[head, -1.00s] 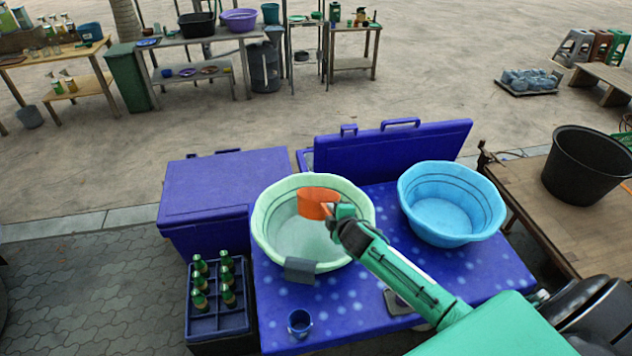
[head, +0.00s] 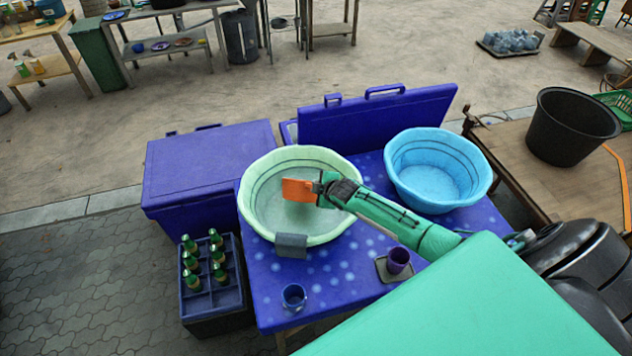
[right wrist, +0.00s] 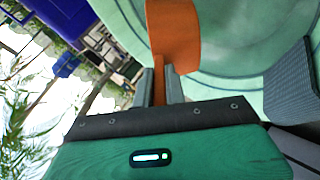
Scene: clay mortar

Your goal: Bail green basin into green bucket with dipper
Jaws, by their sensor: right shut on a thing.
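The pale green basin (head: 251,212) stands on the blue spotted table, with a grey cloth (head: 291,246) over its front rim. The orange dipper (head: 297,190) is over the basin's inside, tilted. My right gripper (head: 321,190) reaches in from the right and is shut on the dipper's handle. In the right wrist view, the handle sits between the fingers (right wrist: 159,87), and the dipper's orange cup (right wrist: 173,38) shows above the basin (right wrist: 225,95). I cannot tell whether the dipper holds water or touches the basin's floor. My left gripper is not in view. I cannot make out a green bucket.
A light blue basin (head: 438,205) stands right of the green one. A blue chest (head: 205,165) and bottle crate (head: 212,285) are left; a black bucket (head: 572,128) is right.

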